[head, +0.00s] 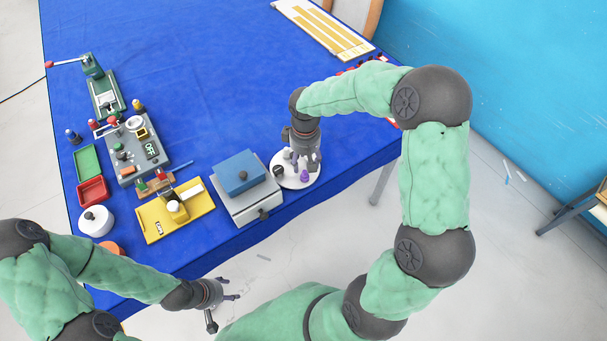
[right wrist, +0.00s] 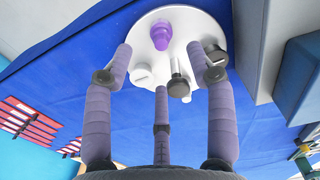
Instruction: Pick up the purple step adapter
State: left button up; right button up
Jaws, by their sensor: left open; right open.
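The purple step adapter (right wrist: 163,34) stands on a round white plate (right wrist: 208,32) with several grey and white fittings. In the head view the adapter (head: 305,176) shows at the front of the plate (head: 290,182), near the table's front edge. My right gripper (right wrist: 162,62) is open and empty above the plate. In the right wrist view its fingers reach over the plate's near part, and the adapter lies beyond them, apart from them. In the head view this gripper (head: 303,160) hides part of the plate. My left gripper (head: 222,300) is open and empty, off the table's front edge.
A grey box with a blue block (head: 240,173) stands just left of the plate. A yellow tray (head: 175,210), a grey control panel (head: 138,150) and red and green bins (head: 92,190) are further left. The blue table (head: 215,85) is clear behind the plate.

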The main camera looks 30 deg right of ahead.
aim_at(305, 172)
jog(key=shift+w+f, duration=0.2)
jog(key=shift+f, duration=0.9)
jog(key=shift+s+f, duration=0.25)
jog(key=shift+f, duration=0.3)
notch_tip(305, 172, down, 4)
jog(key=shift+a+b, duration=0.1)
jog(key=shift+b, duration=0.45)
jog(key=c, duration=1)
